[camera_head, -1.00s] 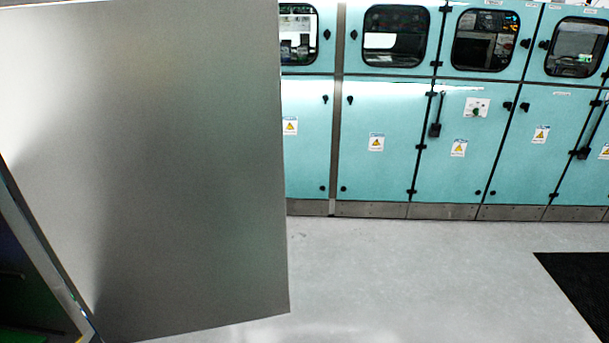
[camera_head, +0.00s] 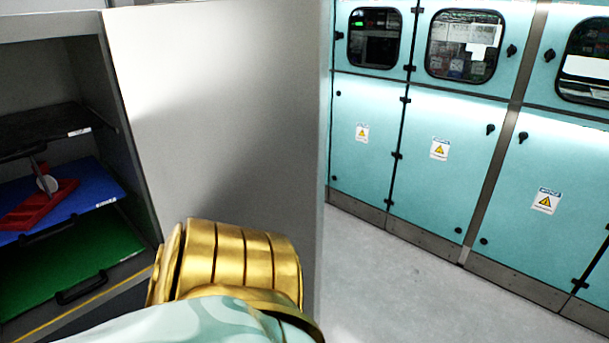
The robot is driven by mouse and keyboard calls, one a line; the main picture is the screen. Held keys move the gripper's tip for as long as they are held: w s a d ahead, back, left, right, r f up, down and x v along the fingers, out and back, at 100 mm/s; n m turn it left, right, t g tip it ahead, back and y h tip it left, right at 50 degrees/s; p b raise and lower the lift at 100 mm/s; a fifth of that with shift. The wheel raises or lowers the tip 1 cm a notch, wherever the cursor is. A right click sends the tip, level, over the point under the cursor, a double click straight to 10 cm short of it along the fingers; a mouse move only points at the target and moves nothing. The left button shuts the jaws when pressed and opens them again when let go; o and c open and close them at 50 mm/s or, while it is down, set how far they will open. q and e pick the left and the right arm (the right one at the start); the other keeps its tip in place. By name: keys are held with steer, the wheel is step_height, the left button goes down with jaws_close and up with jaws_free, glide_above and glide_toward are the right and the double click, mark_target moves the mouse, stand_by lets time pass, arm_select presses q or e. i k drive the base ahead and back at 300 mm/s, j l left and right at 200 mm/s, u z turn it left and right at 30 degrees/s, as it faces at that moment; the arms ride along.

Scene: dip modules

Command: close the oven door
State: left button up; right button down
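The oven door (camera_head: 225,110) is a large flat grey panel in the left half of the head view. It stands open, swung out from the right side of the oven opening. The oven (camera_head: 60,27) is the grey cabinet at the left, and its inside is visible. A gold and pale green part of my own arm shows at the bottom centre, in front of the lower part of the door. I cannot tell whether it touches the door. Neither gripper's fingers can be seen.
Inside the oven are a black shelf (camera_head: 45,128), a blue shelf (camera_head: 100,187) with a red object (camera_head: 38,203) on it, and a green shelf (camera_head: 95,245) with a dark handle. Turquoise cabinets (camera_head: 440,180) line the back right. Grey floor (camera_head: 375,270) is clear at the right.

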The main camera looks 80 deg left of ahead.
mark_target(223, 105)
steer(key=i+u, duration=0.4)
steer(key=i+l+u, duration=0.3)
steer(key=i+u, duration=0.3)
steer(key=u, duration=0.3)
steer(key=i+u, duration=0.2)
steer(key=u, duration=0.25)
steer(key=i+u, duration=0.2)
steer(key=u, duration=0.25)
steer(key=i+l+u, duration=0.1)
steer(key=u, duration=0.35)
steer(key=i+l+u, duration=0.2)
steer(key=u, duration=0.25)
steer(key=i+u, duration=0.2)
steer(key=u, duration=0.2)
steer(key=i+l+u, duration=0.2)
steer(key=u, duration=0.2)
steer(key=i+l+u, duration=0.15)
steer(key=u, duration=0.25)
steer(key=i+l+u, duration=0.1)
steer(key=l+u, duration=0.3)
steer(key=i+l+u, duration=0.15)
steer(key=u, duration=0.25)
